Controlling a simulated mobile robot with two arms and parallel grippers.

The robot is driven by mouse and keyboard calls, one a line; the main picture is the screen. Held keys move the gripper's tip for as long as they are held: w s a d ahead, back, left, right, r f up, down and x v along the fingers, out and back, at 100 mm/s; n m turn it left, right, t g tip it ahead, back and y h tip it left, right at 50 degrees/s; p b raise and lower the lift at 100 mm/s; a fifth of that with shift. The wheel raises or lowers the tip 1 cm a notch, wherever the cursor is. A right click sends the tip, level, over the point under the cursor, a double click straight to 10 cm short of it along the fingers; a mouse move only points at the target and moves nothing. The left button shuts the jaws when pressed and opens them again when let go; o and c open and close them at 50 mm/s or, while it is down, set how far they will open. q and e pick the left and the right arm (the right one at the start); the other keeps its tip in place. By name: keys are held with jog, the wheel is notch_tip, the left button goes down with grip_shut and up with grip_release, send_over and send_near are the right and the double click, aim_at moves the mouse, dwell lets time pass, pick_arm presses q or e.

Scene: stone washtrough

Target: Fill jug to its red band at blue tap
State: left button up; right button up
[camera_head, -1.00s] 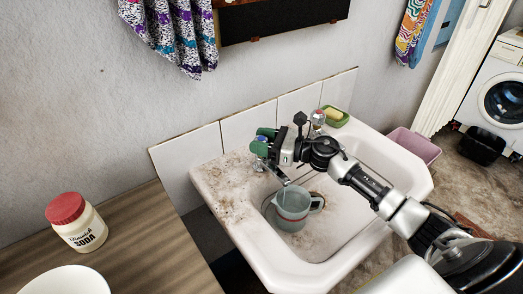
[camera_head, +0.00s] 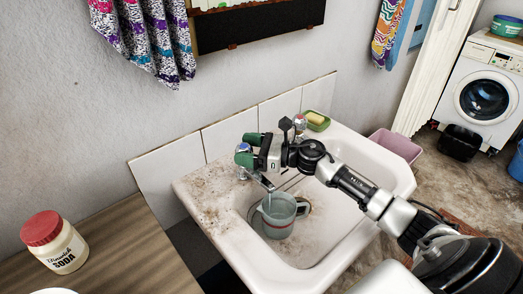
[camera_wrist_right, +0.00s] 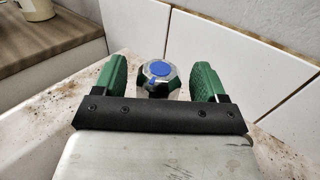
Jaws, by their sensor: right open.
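The grey jug (camera_head: 279,219) stands upright in the sink basin, under the spout (camera_head: 262,181) of the blue tap. A thin reddish band shows around its lower part. The water level inside is too small to tell. The blue tap's knob (camera_wrist_right: 159,77) is chrome with a blue cap; it also shows in the head view (camera_head: 243,147). My right gripper (camera_head: 247,149) is open, its green fingers on either side of this knob, with gaps visible in the right wrist view (camera_wrist_right: 160,80). My left gripper is out of view.
The stained white sink (camera_head: 215,205) has a second tap with a red cap (camera_head: 299,120) and a green soap dish (camera_head: 316,121) at its back. A wooden counter (camera_head: 130,245) with a soda jar (camera_head: 54,243) is at left. A pink bin (camera_head: 397,145) stands beyond the sink.

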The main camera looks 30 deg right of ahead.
jog(key=b+v, duration=0.2)
jog(key=v, duration=0.8)
jog(key=shift+r, duration=0.1)
dwell(6.9)
